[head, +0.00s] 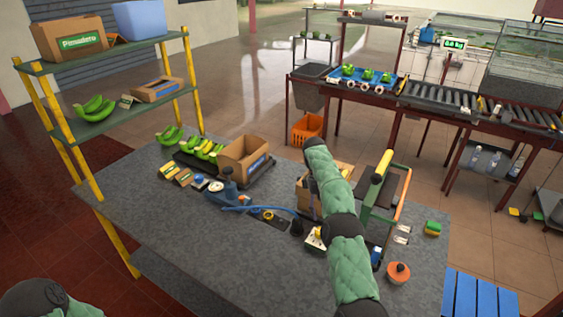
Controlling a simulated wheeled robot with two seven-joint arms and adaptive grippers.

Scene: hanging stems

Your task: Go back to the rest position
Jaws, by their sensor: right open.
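My right arm, in green padding, reaches up from the lower right of the head view over the grey worktable (190,245). My right gripper (312,208) is mostly hidden behind this arm, near a cardboard box (302,197); I see nothing held in it. It is open. My left arm shows only as a padded piece at the lower left corner, and its gripper is out of view.
Green bananas (205,148) and an open carton (243,158) stand at the table's back. A yellow-posted shelf (118,127) stands left. A green-framed stand (382,195) and an orange-topped round item (398,272) are right of my arm. A conveyor (470,103) stands behind. The table's front left is clear.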

